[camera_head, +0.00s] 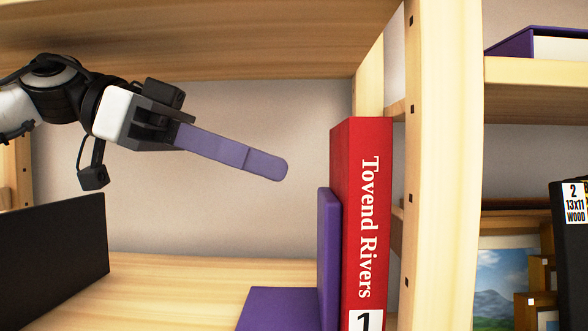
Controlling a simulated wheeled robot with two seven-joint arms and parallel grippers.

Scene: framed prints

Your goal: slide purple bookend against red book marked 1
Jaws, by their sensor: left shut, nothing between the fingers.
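The red book (365,200) stands upright on the shelf against the wooden post; its spine reads "Tovend Rivers", with a white label marked 1 low down. The purple bookend (328,262) is at its left. Its upright plate appears flush against the book's left side, with no gap visible, and its flat base (280,312) lies on the shelf to the left. The bottom of both is cut off by the frame. My left gripper (272,167) is shut and empty, its long purple-grey fingers in the air above and left of the bookend. My right gripper is not in view.
A black panel (50,255) stands at the left of the shelf (170,290), with bare shelf between it and the bookend. A shelf board (200,50) runs overhead. Right of the post (443,180) are a black item labelled 2 (572,240) and a landscape print (503,280).

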